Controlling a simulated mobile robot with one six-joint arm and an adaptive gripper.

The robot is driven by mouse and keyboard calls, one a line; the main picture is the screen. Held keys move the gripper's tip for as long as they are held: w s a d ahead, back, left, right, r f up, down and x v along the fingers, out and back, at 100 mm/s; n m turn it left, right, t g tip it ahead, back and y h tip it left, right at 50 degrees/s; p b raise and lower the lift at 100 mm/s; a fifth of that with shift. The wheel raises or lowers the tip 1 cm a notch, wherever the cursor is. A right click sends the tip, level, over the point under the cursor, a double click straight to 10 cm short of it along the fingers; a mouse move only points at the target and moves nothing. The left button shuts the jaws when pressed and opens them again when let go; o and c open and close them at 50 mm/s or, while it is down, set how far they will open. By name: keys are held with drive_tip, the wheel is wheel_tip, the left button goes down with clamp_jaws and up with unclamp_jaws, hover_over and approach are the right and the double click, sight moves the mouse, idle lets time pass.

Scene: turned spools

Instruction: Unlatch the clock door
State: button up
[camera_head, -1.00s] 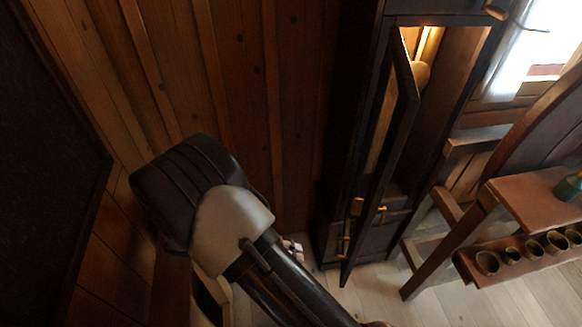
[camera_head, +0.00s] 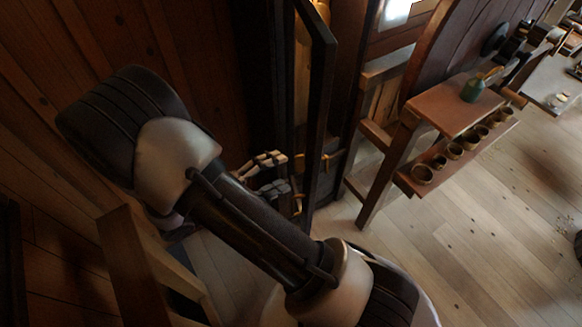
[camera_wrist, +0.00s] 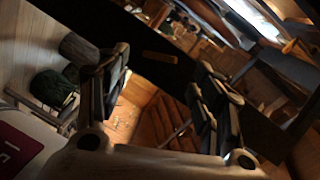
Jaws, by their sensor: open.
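The tall dark clock case (camera_head: 262,90) stands against the plank wall in the head view. Its narrow dark-framed door (camera_head: 321,105) stands open, swung out from the case. A small brass fitting (camera_head: 333,157) shows low by the door; I cannot tell whether it is the latch. My gripper (camera_head: 272,174) is open, low beside the door on its left, and partly hidden by my arm. In the wrist view, my gripper (camera_wrist: 160,100) has its fingers spread with nothing between them. A dark board with a brass plate (camera_wrist: 160,57) crosses behind them, probably the door.
A wooden frame (camera_head: 125,255) stands close at lower left.

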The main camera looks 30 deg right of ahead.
sight(296, 165)
drive_tip(key=shift+w+d+f, duration=0.1)
drive_tip(key=shift+d+f, duration=0.1)
drive_tip(key=shift+d, duration=0.95)
drive_tip(key=shift+d+f, duration=0.15)
drive_tip(key=shift+d, duration=1)
drive_tip(key=c, duration=1.1)
